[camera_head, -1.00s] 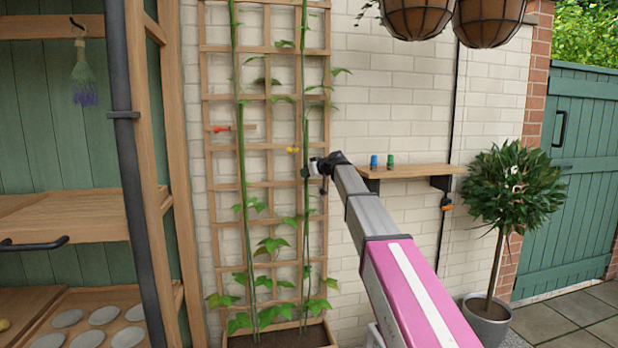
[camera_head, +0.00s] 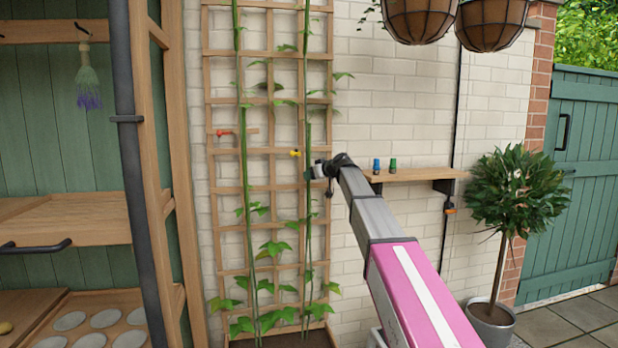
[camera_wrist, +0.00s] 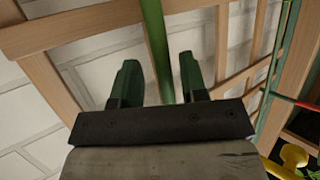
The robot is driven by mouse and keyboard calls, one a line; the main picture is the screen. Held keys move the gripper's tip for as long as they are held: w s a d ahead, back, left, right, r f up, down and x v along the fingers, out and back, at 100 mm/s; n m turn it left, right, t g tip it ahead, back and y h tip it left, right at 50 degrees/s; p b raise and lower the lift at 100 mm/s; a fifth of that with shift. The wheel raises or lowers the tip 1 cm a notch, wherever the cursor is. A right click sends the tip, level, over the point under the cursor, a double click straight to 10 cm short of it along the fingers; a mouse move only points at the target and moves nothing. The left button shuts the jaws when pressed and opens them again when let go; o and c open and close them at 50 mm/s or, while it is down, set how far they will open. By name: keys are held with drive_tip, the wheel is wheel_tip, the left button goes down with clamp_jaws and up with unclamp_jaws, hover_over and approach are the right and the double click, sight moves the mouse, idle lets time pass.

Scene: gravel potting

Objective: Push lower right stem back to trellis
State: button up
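The lower right stem (camera_head: 307,225) is a thin green upright stem in front of the right part of the wooden trellis (camera_head: 329,60). My gripper (camera_head: 309,174) is at this stem, a little below the yellow clip (camera_head: 295,153). In the wrist view, my gripper (camera_wrist: 157,75) has its two dark green fingers apart. The green stem (camera_wrist: 153,30) runs through the gap between them, with trellis slats (camera_wrist: 222,45) around it. I cannot tell if a finger touches the stem, nor the gap between stem and trellis. A red clip (camera_head: 222,133) is by the left stem (camera_head: 245,180).
A wooden shelf (camera_head: 420,174) with a blue and a green item is on the wall right of the trellis. A wooden rack (camera_head: 160,130) stands at left. Hanging baskets (camera_head: 415,20) are above right. A potted tree (camera_head: 515,195) stands far right.

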drive_tip(key=v, duration=0.9)
drive_tip(key=s+d+f+m+g+h, duration=0.1)
drive_tip(key=s+d+f+m+h, duration=0.3)
drive_tip(key=f, duration=0.7)
drive_tip(key=s+d+f+n+g+y, duration=0.15)
drive_tip(key=s+f, duration=0.35)
drive_tip(key=f, duration=0.5)
drive_tip(key=s+d+f+m+g+h, duration=0.1)
drive_tip(key=s+d+f+m+h, duration=0.3)
drive_tip(key=f, duration=0.7)
drive_tip(key=s+d+f+m+g+h, duration=0.1)
drive_tip(key=s+d+f, duration=0.3)
drive_tip(key=s+f, duration=0.6)
drive_tip(key=s+d+f+m+g+h, duration=0.2)
drive_tip(key=s+f, duration=0.8)
drive_tip(key=s, duration=0.5)
drive_tip(key=d+g+h, duration=0.1)
drive_tip(key=d+g, duration=0.1)
drive_tip(key=d, duration=0.1)
drive_tip(key=shift+s+d+f, duration=0.3)
drive_tip(key=shift+s+f, duration=0.05)
drive_tip(key=shift+f, duration=0.05)
drive_tip(key=shift+a, duration=0.1)
